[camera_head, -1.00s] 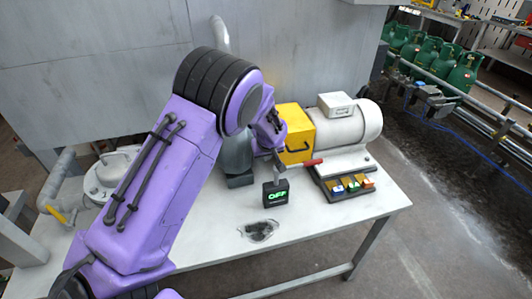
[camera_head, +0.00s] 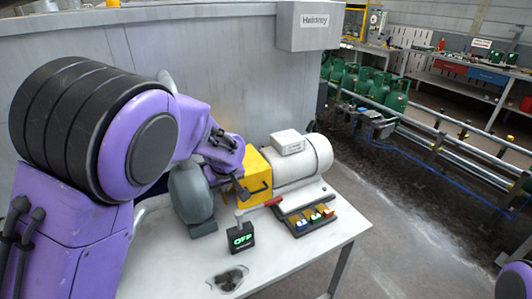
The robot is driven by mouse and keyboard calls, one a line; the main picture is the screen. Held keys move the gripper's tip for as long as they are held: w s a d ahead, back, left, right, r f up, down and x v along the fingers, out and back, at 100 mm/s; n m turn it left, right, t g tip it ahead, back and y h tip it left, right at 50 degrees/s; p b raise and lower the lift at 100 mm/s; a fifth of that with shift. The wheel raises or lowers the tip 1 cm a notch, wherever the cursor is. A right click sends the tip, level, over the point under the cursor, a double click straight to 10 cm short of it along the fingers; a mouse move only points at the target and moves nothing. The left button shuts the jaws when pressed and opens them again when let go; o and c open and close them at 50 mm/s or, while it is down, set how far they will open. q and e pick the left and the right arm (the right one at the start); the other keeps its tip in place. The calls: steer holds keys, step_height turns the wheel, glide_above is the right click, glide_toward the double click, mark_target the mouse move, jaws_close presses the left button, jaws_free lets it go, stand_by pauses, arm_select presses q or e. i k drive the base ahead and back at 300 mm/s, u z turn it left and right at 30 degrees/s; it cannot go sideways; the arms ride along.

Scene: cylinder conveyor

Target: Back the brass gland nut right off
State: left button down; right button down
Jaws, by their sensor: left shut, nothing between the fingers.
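The brass gland nut cannot be made out; my left arm and gripper cover the area between the grey pump body (camera_head: 191,194) and the yellow guard (camera_head: 251,171). My left gripper (camera_head: 236,187) is shut and empty. It is beside the pump, just left of the yellow guard with its black handle. Its fingertips are small and partly lost against the guard, so I cannot tell whether they touch anything. A purple part of my right arm shows at the lower right corner; its gripper is out of view.
A white motor (camera_head: 303,158) stands right of the guard. A red-handled lever (camera_head: 273,201), a small OFF display (camera_head: 241,237) and a coloured button box (camera_head: 311,217) are in front. A dark stain (camera_head: 228,279) marks the bench (camera_head: 300,262). Green cylinders (camera_head: 376,86) line the conveyor behind.

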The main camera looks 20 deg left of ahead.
mark_target(224, 195)
steer(key=k, duration=1)
